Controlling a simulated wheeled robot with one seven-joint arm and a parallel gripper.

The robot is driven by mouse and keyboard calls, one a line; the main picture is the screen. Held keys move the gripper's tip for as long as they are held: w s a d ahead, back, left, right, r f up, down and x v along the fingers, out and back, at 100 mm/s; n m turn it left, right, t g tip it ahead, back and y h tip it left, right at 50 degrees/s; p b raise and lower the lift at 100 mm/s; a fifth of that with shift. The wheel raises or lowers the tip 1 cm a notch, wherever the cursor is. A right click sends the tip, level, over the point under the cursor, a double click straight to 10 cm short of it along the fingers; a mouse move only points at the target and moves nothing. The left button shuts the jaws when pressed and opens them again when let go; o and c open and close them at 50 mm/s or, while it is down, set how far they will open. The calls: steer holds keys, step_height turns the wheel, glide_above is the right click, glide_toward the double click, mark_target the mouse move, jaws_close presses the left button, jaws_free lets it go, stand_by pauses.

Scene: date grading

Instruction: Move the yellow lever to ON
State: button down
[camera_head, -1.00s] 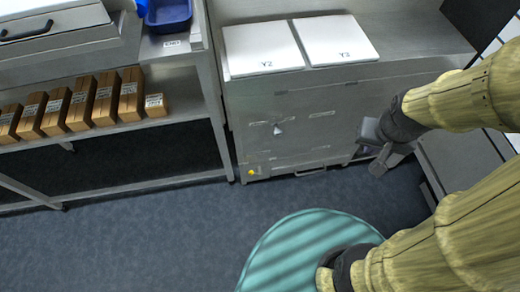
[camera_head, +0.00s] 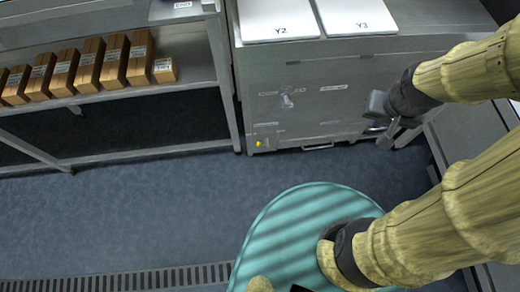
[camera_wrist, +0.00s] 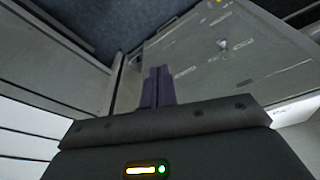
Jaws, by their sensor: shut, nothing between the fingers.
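A small yellow part, probably the yellow lever (camera_head: 259,144), sits low on the left of the grey cabinet's front (camera_head: 330,112). It is too small to tell its setting, and I can read no ON mark. A bit of yellow also shows at the top edge of the wrist view (camera_wrist: 218,2). My gripper (camera_head: 388,137) is in front of the cabinet's lower right side, well to the right of the yellow part. In the wrist view my gripper's fingers (camera_wrist: 158,88) are together with nothing between them.
A pale grey lever (camera_head: 287,101) is in the middle of the cabinet front. White lids marked Y2 (camera_head: 278,18) and Y3 (camera_head: 355,14) lie on top. A shelf (camera_head: 190,88) with several brown boxes (camera_head: 115,60) stands left. Floor (camera_head: 150,215) before the cabinet is clear.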

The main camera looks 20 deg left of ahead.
steer(key=w+a+f+n+t+b, duration=0.1)
steer(key=w+a+f+n+b, duration=0.45)
steer(key=f, duration=0.85)
steer(key=w+a+f+n+t+b, duration=0.1)
steer(key=w+a+f+n+b, duration=0.1)
steer(key=a+f+n+b, duration=0.8)
steer(key=w+a+f+n+t+b, duration=0.1)
steer(key=w+a+f+t+b, duration=0.3)
steer(key=f, duration=1.3)
steer(key=s+a+f+n+y+b, duration=0.2)
steer(key=f+n+b, duration=0.4)
steer(key=f, duration=0.4)
steer(key=s+a+f+n+t+y+b, duration=0.1)
steer(key=s+a+f+n+y+b, duration=0.1)
steer(key=a+f+n+b, duration=0.3)
steer(key=s+a+f+n+t+y+b, duration=0.1)
steer(key=s+a+f+n+y+b, duration=0.1)
steer(key=f+n+b, duration=0.6)
step_height(320, 180, down, 9)
steer(key=s+a+n, duration=0.1)
steer(key=a+n, duration=0.1)
steer(key=n, duration=0.2)
steer(key=shift+y, duration=0.3)
steer(key=shift+s+b, duration=0.1)
steer(key=shift+b, duration=0.2)
